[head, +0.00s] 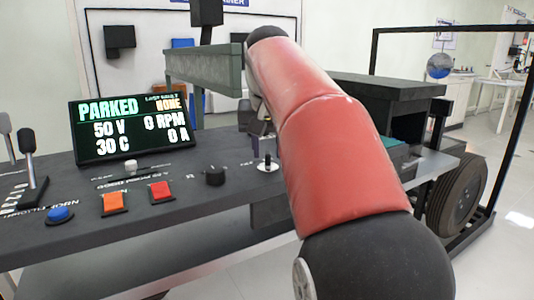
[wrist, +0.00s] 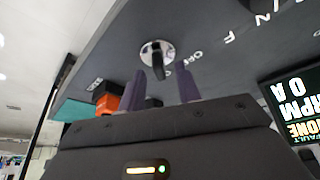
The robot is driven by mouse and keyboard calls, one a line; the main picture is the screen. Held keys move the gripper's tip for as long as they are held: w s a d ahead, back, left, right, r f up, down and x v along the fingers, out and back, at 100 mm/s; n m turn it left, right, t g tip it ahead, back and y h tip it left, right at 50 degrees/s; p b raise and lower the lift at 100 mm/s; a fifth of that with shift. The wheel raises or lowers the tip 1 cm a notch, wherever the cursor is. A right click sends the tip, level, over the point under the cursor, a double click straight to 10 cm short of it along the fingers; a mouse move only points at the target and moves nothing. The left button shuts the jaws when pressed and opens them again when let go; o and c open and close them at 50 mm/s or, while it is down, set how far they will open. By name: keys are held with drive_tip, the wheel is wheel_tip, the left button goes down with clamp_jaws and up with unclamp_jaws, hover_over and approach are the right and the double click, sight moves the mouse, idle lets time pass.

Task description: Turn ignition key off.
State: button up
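The ignition key (head: 267,162) is a small dark upright piece on a round silver plate, on the dark console right of the black knob. In the wrist view the key (wrist: 158,60) and its shiny plate sit just beyond the fingers, with an "OFF" label beside the plate. My gripper (wrist: 161,78) has two purple fingers spread apart, with the key's dark end showing near the gap between them. I cannot tell whether either finger touches it. In the head view my gripper (head: 262,128) is partly hidden behind my red arm, above the key.
The console (head: 90,215) carries a display (head: 134,127) reading "PARKED", 50 V, 0 RPM and 0 A. A black knob (head: 215,176), red button (head: 161,191), orange button (head: 113,203) and blue button (head: 60,215) lie left of the key. Levers (head: 31,170) stand at far left.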

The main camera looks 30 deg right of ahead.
drive_tip(key=shift+w+f, duration=0.1)
drive_tip(key=shift+f, duration=0.2)
clamp_jaws()
